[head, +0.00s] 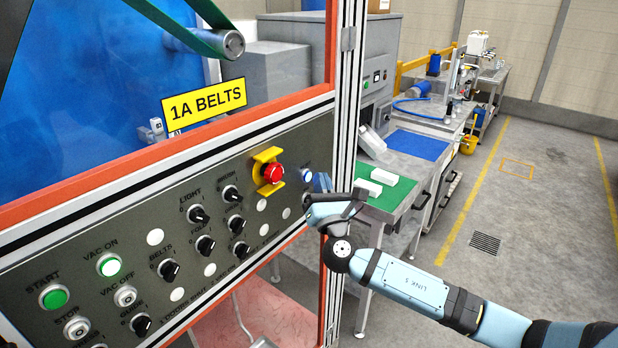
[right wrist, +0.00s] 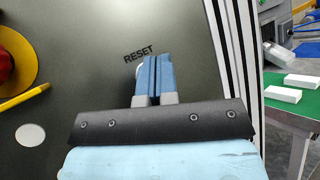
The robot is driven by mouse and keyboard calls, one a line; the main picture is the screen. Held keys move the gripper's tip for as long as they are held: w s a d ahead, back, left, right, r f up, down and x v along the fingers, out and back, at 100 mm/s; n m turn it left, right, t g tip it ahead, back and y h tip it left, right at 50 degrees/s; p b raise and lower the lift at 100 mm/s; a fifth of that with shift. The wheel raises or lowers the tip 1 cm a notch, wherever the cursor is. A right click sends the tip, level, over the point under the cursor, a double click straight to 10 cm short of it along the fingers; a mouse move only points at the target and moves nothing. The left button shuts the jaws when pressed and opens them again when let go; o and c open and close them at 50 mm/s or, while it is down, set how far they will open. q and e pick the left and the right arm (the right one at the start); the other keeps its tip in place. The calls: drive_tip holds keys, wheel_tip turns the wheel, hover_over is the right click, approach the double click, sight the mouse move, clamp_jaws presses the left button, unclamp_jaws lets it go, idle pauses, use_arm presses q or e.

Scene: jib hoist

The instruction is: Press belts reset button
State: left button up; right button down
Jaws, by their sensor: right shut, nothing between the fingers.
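The belts panel (head: 225,215) is a dark control board under a yellow "1A BELTS" sign (head: 203,101). A pale blue-white round button (head: 306,175) sits near its right end, right of the red emergency stop (head: 271,173). My right gripper (head: 322,182) is shut and empty, with its blue fingers pointing at the panel just right of this button. In the right wrist view the fingers (right wrist: 154,75) lie below the "RESET" label (right wrist: 138,54) and hide most of the button (right wrist: 139,70). I cannot tell whether they touch it. My left gripper is not in view.
An aluminium post (head: 345,130) stands right of the panel. Behind my right arm is a green-topped table (head: 398,200) with white blocks (head: 384,177). Other knobs and buttons, such as the green START button (head: 54,297), fill the panel's left. The floor at right is open.

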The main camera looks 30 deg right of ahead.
drive_tip(key=shift+w+a, duration=0.15)
drive_tip(key=shift+w, duration=0.15)
drive_tip(key=shift+w+a, duration=0.15)
drive_tip(key=shift+w, duration=0.25)
idle(0.6)
drive_tip(key=shift+s, duration=0.1)
drive_tip(key=shift+s+d, duration=0.3)
drive_tip(key=shift+s, duration=0.4)
drive_tip(key=shift+f, duration=0.1)
drive_tip(key=s, duration=0.1)
drive_tip(key=s+d, duration=0.1)
drive_tip(key=s, duration=0.1)
drive_tip(key=s+d, duration=0.1)
drive_tip(key=shift+s+b, duration=0.3)
idle(0.8)
